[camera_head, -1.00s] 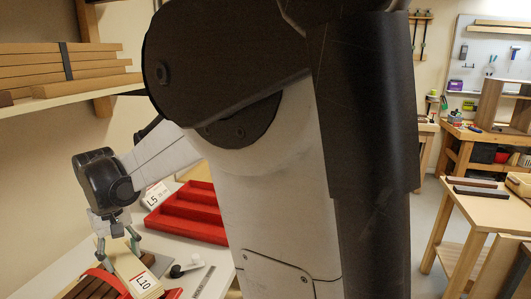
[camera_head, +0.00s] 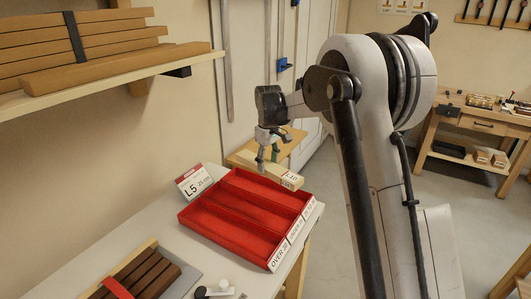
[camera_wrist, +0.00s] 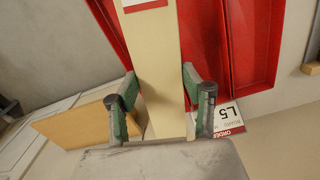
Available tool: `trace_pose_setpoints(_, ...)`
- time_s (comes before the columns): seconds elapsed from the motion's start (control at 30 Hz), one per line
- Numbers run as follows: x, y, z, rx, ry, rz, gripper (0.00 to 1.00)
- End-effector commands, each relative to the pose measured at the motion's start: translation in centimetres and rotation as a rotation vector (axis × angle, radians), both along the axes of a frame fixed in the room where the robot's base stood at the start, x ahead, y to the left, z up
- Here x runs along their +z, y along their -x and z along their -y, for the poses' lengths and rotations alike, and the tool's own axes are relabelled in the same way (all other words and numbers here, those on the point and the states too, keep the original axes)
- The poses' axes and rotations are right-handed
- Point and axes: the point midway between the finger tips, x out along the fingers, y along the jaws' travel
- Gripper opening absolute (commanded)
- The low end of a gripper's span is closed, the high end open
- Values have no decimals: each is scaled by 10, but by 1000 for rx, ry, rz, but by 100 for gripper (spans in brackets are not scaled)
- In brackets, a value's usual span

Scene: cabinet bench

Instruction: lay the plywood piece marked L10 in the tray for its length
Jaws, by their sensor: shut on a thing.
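The pale plywood piece (camera_head: 272,169) carries a small white-and-red label (camera_head: 291,179) at its near end. It also shows in the wrist view (camera_wrist: 155,65), running lengthwise between my fingers. My gripper (camera_head: 268,158) is shut on the piece and holds it raised at the far right side of the red tray (camera_head: 187,216). In the wrist view my gripper (camera_wrist: 165,105) has a green-padded finger on each side of the piece, with red tray (camera_wrist: 208,35) behind it. The tray has long parallel compartments and white end labels; one begins "OVER". The others are too small to read surely.
A white card reading L5 (camera_head: 195,181) stands at the tray's far left corner. Dark brown strips (camera_head: 140,275) with a red band lie at the near left. A shelf (camera_head: 120,80) with banded boards overhangs the left. Bare white bench (camera_head: 180,245) lies between strips and tray.

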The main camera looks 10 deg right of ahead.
Motion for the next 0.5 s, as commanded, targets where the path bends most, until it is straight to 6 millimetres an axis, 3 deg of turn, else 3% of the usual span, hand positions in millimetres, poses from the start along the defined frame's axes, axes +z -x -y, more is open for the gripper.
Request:
trace_pose_setpoints(0.03, 0, -14, 0, 38, 0, 0, 13)
trace_pose_setpoints(0.2, -10, -43, 0, 150, 0, 0, 13)
trace_pose_setpoints(0.5, -19, -56, 0, 211, 0, 0, 13)
